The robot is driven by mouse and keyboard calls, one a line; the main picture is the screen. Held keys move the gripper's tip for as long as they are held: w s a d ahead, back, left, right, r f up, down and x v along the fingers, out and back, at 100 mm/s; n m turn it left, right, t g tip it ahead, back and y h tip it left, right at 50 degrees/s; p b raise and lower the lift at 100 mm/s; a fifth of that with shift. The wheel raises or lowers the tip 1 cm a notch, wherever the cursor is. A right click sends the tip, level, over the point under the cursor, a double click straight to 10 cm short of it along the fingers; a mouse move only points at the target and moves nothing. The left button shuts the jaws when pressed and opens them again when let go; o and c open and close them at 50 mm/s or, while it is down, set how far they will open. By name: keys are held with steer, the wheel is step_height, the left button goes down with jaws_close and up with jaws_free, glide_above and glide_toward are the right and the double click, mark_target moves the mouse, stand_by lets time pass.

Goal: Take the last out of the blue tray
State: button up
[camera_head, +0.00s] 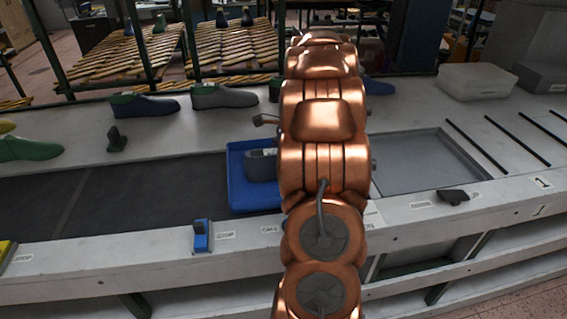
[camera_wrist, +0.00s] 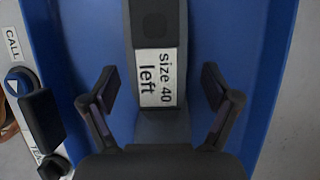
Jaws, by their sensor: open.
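A blue tray (camera_head: 236,183) stands on the dark strip of the bench, left of my copper arm in the head view. A grey last (camera_head: 261,166) lies in it, partly hidden behind my arm. In the wrist view the last (camera_wrist: 155,25) runs lengthwise between the tray's blue walls (camera_wrist: 268,60) and bears a white label reading "size 40 left". My gripper (camera_wrist: 160,88) is open above the tray, with one finger on each side of the last. A gap shows between each finger and the last. The gripper is hidden behind my arm in the head view.
A small blue object (camera_head: 201,236) sits on the front ledge, and a dark object (camera_head: 453,196) lies at right. A grey recessed panel (camera_head: 425,160) right of my arm looks empty.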

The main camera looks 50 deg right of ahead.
steer(key=shift+w+a+f, duration=0.1)
steer(key=shift+f, duration=0.3)
steer(key=shift+c, duration=0.4)
jaws_close()
